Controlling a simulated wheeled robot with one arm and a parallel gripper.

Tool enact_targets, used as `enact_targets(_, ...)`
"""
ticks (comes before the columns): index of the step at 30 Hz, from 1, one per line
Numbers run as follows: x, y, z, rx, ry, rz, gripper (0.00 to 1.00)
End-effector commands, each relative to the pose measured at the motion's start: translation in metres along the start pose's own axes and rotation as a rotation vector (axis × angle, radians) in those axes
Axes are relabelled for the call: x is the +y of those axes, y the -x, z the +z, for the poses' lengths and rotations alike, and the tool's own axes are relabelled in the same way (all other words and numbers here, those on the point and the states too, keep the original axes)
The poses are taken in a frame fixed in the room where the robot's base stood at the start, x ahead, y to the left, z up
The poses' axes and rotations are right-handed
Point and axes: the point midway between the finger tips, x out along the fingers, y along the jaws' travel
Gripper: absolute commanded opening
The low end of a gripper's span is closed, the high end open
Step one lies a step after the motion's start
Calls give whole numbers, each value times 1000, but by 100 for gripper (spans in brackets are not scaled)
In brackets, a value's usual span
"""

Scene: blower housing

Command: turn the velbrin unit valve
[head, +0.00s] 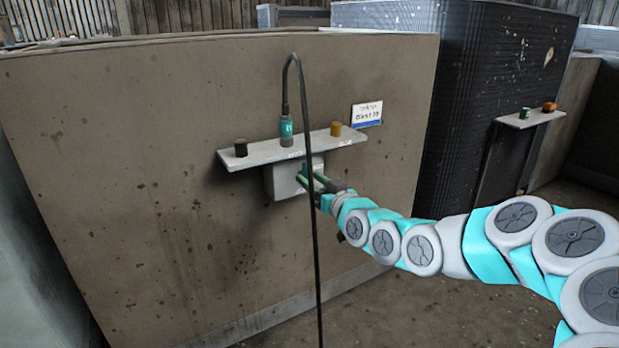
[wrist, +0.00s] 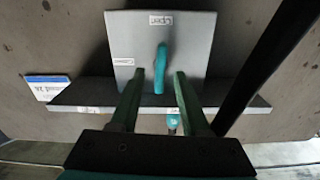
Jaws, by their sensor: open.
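A grey valve box (head: 283,183) is mounted on the tan panel, under a narrow shelf. In the wrist view the box face (wrist: 195,35) carries a teal handle (wrist: 160,70) and small white labels at the top and left. My gripper (head: 310,182) is at the front of the box. In the wrist view my gripper (wrist: 154,80) is open, with one green finger on each side of the handle's lower part. The fingers look apart from the handle; the exact depth gap cannot be told.
A black cable (head: 314,260) from the connector hangs close past my gripper. A white and blue sign (head: 367,113) is on the panel. Another shelf (head: 531,119) stands right.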

Motion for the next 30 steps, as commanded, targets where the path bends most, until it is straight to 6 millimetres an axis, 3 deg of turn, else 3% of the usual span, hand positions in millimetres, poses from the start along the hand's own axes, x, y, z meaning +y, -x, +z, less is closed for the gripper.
enact_targets(6, 0, -14, 0, 0, 0, 0, 46)
enact_targets(16, 0, -16, 0, 0, 0, 0, 46)
enact_targets(28, 0, -16, 0, 0, 0, 0, 2)
enact_targets(30, 0, -16, 0, 0, 0, 0, 0)
